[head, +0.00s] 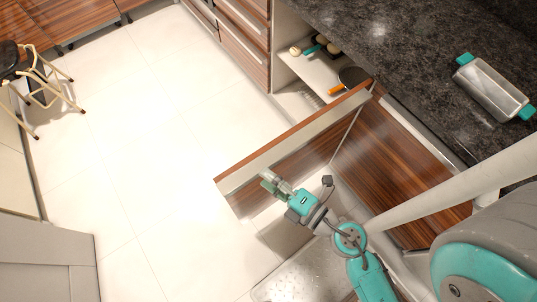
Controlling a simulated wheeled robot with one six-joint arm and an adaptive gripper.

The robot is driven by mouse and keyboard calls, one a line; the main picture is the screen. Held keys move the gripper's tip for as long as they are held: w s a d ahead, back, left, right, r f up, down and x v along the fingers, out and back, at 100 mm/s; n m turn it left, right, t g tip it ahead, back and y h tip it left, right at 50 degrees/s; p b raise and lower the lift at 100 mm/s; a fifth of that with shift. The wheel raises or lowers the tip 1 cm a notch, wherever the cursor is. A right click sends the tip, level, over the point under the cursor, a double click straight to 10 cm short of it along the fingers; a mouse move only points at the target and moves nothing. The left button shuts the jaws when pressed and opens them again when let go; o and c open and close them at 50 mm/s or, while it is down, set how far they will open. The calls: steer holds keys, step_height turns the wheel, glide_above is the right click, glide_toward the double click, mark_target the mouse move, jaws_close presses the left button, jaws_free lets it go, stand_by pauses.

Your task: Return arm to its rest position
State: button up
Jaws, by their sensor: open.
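My arm reaches from the lower right of the head view toward the middle. My gripper (271,184) is at its far end, beside an open wood-grain cabinet door (290,155). The gripper's jaws are apart and nothing shows between them. Whether it touches the door cannot be told from this view.
A dark stone counter (420,65) at the right holds a metal tray with teal handles (492,88). An open shelf (315,72) behind the door holds a pan with an orange handle (350,79). A stool (40,85) stands far left. The pale tiled floor (150,130) between is clear.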

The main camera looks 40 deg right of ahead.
stand_by(0.3)
steer(key=s+d+r+m+h, duration=0.1)
steer(key=s+m, duration=0.7)
steer(key=m, duration=0.2)
steer(key=s+d+r+m+g+h, duration=0.1)
steer(key=s+m+h, duration=0.1)
steer(key=s+m, duration=0.6)
steer(key=shift+s+d+m+g, duration=0.25)
steer(key=shift+d+m+g, duration=0.05)
steer(key=shift+m, duration=0.6)
